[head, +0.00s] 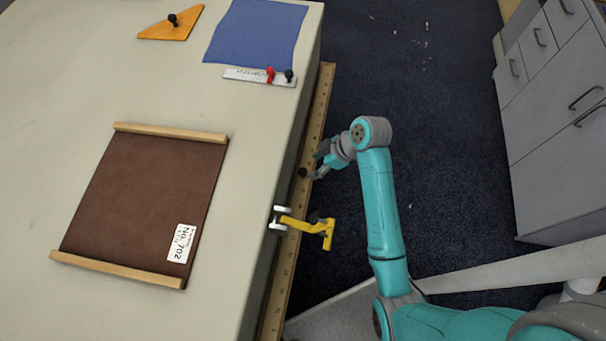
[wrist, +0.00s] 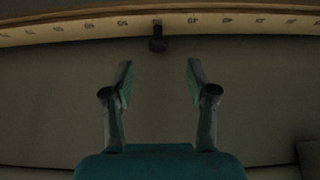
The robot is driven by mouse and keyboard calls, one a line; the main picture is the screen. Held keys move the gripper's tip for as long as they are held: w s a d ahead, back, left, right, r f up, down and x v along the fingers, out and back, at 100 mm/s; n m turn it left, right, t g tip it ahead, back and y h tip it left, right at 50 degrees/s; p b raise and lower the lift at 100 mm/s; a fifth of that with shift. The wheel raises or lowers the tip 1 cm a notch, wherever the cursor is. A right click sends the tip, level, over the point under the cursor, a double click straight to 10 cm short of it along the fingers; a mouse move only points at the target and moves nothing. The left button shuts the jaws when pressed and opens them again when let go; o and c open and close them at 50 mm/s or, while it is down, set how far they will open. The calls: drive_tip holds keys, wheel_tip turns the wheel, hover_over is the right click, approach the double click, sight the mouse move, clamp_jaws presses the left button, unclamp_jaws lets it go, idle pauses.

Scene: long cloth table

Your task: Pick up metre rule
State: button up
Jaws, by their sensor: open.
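The metre rule (head: 317,110) is a long wooden strip with marks along it, running along the right side of the table. In the wrist view it crosses the top, with its numbers showing (wrist: 225,20). A black knob (head: 303,172) stands out from the rule and shows in the wrist view (wrist: 158,44). My gripper (head: 318,165) is open beside the knob, on the side away from the table. In the wrist view its two fingers (wrist: 160,72) are apart and empty, with the knob ahead, centred between them.
A yellow clamp (head: 308,224) with a silver part sits at the table edge, close to my gripper. On the table (head: 90,70) lie a brown roll-out sheet (head: 140,195), a blue cloth (head: 255,32), a white ruler (head: 245,75) and an orange triangle (head: 170,28). Grey cabinets (head: 555,110) stand right.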

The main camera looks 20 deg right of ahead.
sight(305, 171)
drive_tip(key=x, duration=0.8)
drive_tip(key=shift+d+f, duration=0.1)
drive_tip(key=shift+f, duration=0.05)
clamp_jaws()
